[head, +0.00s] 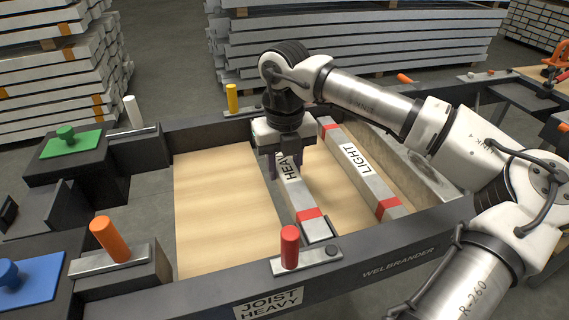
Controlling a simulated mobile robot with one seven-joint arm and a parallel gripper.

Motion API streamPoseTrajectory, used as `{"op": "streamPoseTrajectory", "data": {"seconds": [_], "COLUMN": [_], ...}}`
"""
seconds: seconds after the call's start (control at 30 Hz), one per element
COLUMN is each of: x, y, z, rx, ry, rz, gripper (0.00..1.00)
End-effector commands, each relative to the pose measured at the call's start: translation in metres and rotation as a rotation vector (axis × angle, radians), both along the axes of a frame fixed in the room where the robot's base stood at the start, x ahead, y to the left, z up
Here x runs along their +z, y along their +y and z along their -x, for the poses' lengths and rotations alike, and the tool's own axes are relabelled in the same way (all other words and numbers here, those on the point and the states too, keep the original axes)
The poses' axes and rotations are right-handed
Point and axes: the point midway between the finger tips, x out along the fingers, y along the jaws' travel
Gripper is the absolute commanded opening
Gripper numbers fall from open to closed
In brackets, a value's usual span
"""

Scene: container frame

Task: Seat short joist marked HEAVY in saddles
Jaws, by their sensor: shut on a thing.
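The short joist marked HEAVY (295,193) is a grey beam with a red band near its front end. It lies lengthwise inside the dark container frame (215,284). My gripper (285,157) points down and is shut on this joist towards its far part, covering part of the HEAVY lettering. The joist's front end is close to a dark saddle (320,231) at the front rail; I cannot tell whether it rests in it. The joist's far end and any far saddle are hidden behind my gripper.
A second joist marked LIGHT (365,172), with red bands, lies to the right. Red (290,247), orange (110,239), yellow (232,98) and white (133,112) upright handles stand around the frame. Stacked beams are behind.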

Motion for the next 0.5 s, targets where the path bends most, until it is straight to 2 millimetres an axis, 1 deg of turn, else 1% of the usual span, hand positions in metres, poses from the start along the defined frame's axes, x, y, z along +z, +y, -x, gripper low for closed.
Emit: {"op": "streamPoseTrajectory", "data": {"seconds": [0.07, 0.1, 0.2, 0.27, 0.3, 0.5], "x": [-0.0018, -0.0012, -0.0010, -0.0011, -0.0012, -0.0025], "y": [0.0001, 0.0001, 0.0000, -0.0001, -0.0001, -0.0002], "z": [-0.0002, -0.0002, -0.0002, -0.0001, -0.0001, 0.0002], "rx": [0.000, 0.000, 0.000, 0.000, 0.000, 0.000], "ry": [-0.002, -0.002, -0.001, -0.001, -0.001, 0.002], "rz": [-0.001, -0.001, 0.000, 0.000, 0.000, 0.001], "gripper": [0.00, 0.39, 0.52, 0.60, 0.62, 0.62]}}
